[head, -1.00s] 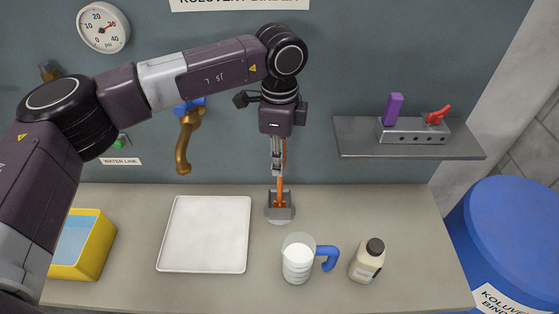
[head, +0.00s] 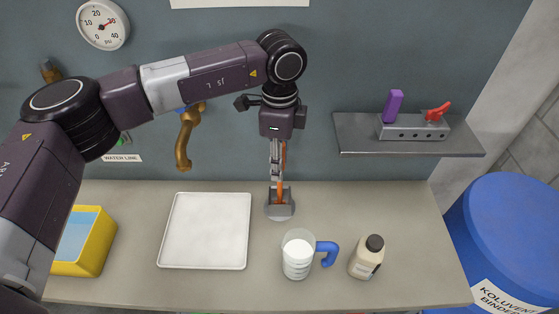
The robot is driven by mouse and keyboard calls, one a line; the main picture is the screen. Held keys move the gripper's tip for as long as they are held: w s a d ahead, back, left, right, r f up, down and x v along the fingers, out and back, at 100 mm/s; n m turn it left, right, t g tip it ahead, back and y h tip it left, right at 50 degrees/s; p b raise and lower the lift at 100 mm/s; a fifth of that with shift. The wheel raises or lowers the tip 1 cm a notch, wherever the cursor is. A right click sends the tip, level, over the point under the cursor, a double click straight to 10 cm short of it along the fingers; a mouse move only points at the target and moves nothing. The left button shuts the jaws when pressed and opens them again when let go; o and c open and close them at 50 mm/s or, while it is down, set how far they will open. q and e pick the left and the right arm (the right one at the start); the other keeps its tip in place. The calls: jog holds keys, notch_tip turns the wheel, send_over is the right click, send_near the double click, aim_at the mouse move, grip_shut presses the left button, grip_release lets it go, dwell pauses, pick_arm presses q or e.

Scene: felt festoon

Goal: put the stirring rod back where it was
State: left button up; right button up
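The orange stirring rod (head: 281,197) stands upright, its lower end at the small grey holder (head: 280,211) on the bench. How deep it sits in the holder is hard to tell. My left gripper (head: 277,180) points straight down over the holder, its fingers closed along the rod and partly hiding it. An orange strip of the rod shows beside the fingers. My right gripper is not in view.
A beaker (head: 297,262) with a blue handle and a capped bottle (head: 367,257) stand in front. A white tray (head: 205,262) lies left, beside a yellow tub (head: 97,245). A wall shelf (head: 360,146) holds a metal block (head: 410,132) at right.

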pick_arm(q)
jog(key=shift+w+r+b, duration=0.1)
jog(key=shift+r+b, duration=0.25)
jog(key=shift+r, duration=0.05)
notch_tip(320, 180, up, 11)
jog(key=b, duration=0.3)
jog(key=shift+r, duration=0.2)
